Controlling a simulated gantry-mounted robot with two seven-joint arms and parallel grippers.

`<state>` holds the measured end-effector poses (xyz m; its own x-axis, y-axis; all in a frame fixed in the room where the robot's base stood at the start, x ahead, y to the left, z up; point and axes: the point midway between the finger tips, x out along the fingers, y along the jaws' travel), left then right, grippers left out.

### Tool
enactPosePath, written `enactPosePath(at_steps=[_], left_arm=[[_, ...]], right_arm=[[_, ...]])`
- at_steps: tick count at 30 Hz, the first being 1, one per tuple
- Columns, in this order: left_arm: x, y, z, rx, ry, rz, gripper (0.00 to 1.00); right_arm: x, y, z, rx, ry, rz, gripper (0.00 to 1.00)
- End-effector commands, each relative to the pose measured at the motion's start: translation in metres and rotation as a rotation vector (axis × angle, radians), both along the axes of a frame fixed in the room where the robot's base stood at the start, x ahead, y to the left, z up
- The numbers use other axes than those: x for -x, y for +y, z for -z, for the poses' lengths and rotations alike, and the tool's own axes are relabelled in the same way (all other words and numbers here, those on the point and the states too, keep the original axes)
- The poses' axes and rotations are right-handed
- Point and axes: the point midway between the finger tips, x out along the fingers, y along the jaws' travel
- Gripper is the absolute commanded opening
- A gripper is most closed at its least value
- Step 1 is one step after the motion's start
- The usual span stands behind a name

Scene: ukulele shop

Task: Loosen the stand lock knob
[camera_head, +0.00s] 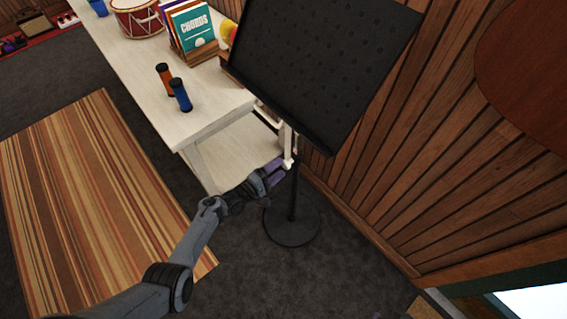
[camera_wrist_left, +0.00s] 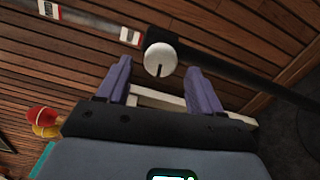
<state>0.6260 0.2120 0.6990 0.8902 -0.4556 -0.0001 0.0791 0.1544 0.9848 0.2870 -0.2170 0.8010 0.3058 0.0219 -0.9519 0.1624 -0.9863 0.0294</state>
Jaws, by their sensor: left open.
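The music stand has a black perforated desk (camera_head: 325,60), a dark pole (camera_head: 295,195) and a round base (camera_head: 292,222). Its white round lock knob (camera_wrist_left: 161,60) sits on the dark collar of the pole, with a dark line on its face; in the head view it is small (camera_head: 288,162). My left gripper (camera_head: 278,169), with purple fingers, is beside the pole below the desk. In the wrist view this gripper (camera_wrist_left: 159,68) is open, and the knob appears between its fingertips. I cannot tell whether the fingers touch it. My right gripper is not in view.
A white table (camera_head: 205,122) stands left of the stand, with orange (camera_head: 165,78) and blue (camera_head: 181,95) shakers, a songbook rack (camera_head: 194,32) and a drum (camera_head: 137,18). The wooden wall (camera_head: 400,170) is close on the right. A striped rug (camera_head: 90,190) lies left.

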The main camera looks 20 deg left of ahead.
Motion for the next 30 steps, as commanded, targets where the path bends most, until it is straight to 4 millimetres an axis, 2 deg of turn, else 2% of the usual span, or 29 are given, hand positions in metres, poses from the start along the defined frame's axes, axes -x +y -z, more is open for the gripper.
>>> enactPosePath(at_steps=[1,6,12,18,30], left_arm=[[0.009,0.005,-0.002,-0.002,0.002,-0.002,0.66],[0.035,0.018,-0.002,-0.001,0.002,-0.002,0.66],[0.054,0.028,-0.001,-0.001,0.001,-0.001,0.66],[0.061,0.032,0.000,-0.001,0.000,-0.001,0.66],[0.062,0.032,0.000,-0.001,0.001,-0.001,0.66]], right_arm=[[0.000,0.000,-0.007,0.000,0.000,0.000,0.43],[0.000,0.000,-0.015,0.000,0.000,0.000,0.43],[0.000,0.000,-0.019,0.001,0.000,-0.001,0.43],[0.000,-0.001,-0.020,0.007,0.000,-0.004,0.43],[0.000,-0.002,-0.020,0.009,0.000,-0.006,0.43]])
